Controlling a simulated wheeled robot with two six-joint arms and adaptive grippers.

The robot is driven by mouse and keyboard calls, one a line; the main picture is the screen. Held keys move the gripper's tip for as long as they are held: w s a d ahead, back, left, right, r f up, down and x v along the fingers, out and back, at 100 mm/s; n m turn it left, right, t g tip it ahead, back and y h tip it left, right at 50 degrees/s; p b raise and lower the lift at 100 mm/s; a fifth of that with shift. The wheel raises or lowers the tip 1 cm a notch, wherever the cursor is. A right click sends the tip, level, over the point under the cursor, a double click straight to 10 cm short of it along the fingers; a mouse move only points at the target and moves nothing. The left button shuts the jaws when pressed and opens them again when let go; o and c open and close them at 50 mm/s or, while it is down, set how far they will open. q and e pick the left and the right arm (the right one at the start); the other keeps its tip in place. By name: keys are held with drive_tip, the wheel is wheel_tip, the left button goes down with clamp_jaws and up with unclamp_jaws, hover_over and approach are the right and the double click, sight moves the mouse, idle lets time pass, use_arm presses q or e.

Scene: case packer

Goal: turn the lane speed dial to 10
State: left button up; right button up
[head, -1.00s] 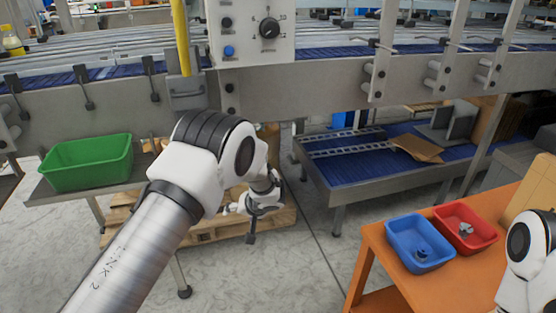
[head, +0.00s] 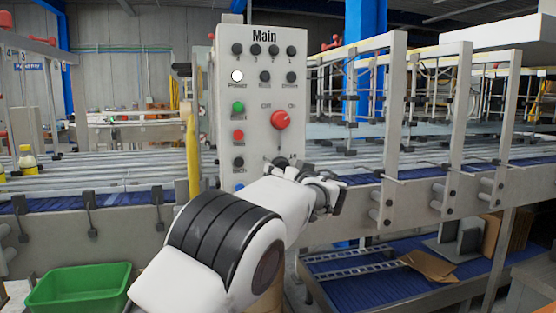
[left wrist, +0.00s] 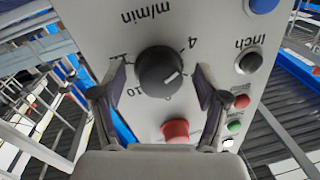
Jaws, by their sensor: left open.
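The lane speed dial (left wrist: 160,72) is a round black knob with a white pointer line, marked m/min, and looks upside down in the left wrist view. Its pointer is toward the right of that picture, below the 4; the 10 is printed at its lower left. My left gripper (left wrist: 158,78) is open, with one finger on each side of the dial; I cannot tell whether they touch it. In the head view my left gripper (head: 328,188) is at the lower part of the Main panel (head: 262,62), and my arm mostly hides the dial. My right gripper is out of view.
A red rotary switch (head: 281,120) sits above the dial on the panel, also near the fingers in the left wrist view (left wrist: 175,131). Green (head: 238,107), red and black buttons line the panel's left side. A yellow post (head: 192,150) stands left of it. A green bin (head: 78,290) is lower left.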

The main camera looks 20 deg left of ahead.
use_arm(q)
drive_tip(key=shift+w+a, duration=0.1)
drive_tip(key=shift+w, duration=0.05)
drive_tip(key=shift+s+d+r, duration=0.15)
drive_tip(key=shift+s+d, duration=0.05)
drive_tip(key=shift+d, duration=0.1)
drive_tip(key=shift+s+d+r, duration=0.1)
drive_tip(key=shift+c, duration=1.3)
drive_tip(key=c, duration=0.9)
